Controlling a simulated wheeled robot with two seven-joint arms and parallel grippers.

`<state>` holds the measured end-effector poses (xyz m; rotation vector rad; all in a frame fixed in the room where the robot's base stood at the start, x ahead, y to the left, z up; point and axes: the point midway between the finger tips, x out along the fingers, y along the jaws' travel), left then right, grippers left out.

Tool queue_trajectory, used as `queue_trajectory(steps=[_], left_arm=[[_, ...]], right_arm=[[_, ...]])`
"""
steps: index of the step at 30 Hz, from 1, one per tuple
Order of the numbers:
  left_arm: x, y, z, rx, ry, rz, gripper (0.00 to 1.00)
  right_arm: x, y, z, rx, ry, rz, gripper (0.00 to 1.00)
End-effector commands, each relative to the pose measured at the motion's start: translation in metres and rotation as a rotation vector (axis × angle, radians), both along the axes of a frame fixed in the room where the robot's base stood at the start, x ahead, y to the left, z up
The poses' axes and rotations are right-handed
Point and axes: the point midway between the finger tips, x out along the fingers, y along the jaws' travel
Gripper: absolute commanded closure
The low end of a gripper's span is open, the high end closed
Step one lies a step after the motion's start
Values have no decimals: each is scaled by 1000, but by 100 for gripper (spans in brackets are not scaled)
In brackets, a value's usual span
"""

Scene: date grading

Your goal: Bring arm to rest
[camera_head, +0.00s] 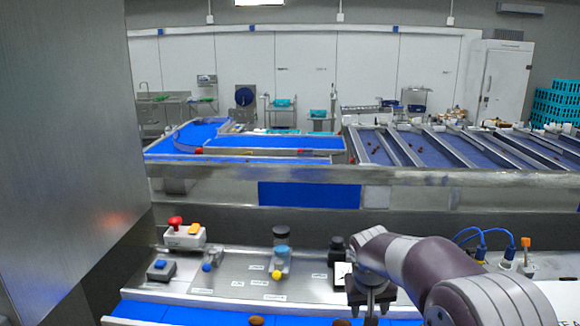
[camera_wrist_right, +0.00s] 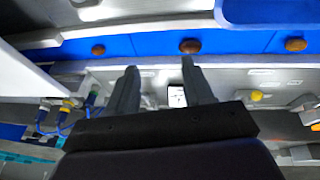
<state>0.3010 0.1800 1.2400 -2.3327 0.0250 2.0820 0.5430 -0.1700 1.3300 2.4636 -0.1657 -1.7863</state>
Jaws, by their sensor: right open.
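My right arm (camera_head: 410,262) comes in from the right in the head view. Its gripper (camera_head: 370,298) points down over the near edge of the metal panel, just behind the blue belt (camera_head: 180,313). In the right wrist view the two dark fingers of this gripper (camera_wrist_right: 158,70) stand apart with nothing held between them. A small white-faced item (camera_wrist_right: 177,96) shows beyond the gap. Brown dates lie on the blue belt in the wrist view, one at left (camera_wrist_right: 98,50), one in the middle (camera_wrist_right: 190,46) and one at right (camera_wrist_right: 296,44). My left gripper is not in view.
A box with a red button (camera_head: 183,235) and a blue-button box (camera_head: 161,268) stand at the panel's left. A blue-and-clear jar-like device (camera_head: 281,260) and a black device (camera_head: 337,249) stand on the panel. Blue cables (camera_head: 485,240) rise at right. A large grey wall blocks the left.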

Motion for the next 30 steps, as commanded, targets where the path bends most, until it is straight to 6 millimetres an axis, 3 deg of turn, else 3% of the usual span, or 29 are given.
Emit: queue_trajectory(steps=[11, 18, 19, 24, 27, 30], left_arm=[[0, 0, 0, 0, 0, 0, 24], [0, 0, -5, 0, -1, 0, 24], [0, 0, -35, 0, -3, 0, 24], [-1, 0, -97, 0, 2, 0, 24], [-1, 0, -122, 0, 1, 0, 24], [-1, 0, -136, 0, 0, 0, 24]], right_arm=[[-119, -16, -44, 97, 62, 35, 48], [-225, -23, -85, 146, 90, 23, 48], [-223, -22, -116, 145, 98, 28, 48], [-232, -19, -183, 145, 153, 35, 48], [-237, -17, -211, 146, 177, 38, 48], [-241, -17, -227, 146, 196, 41, 48]])
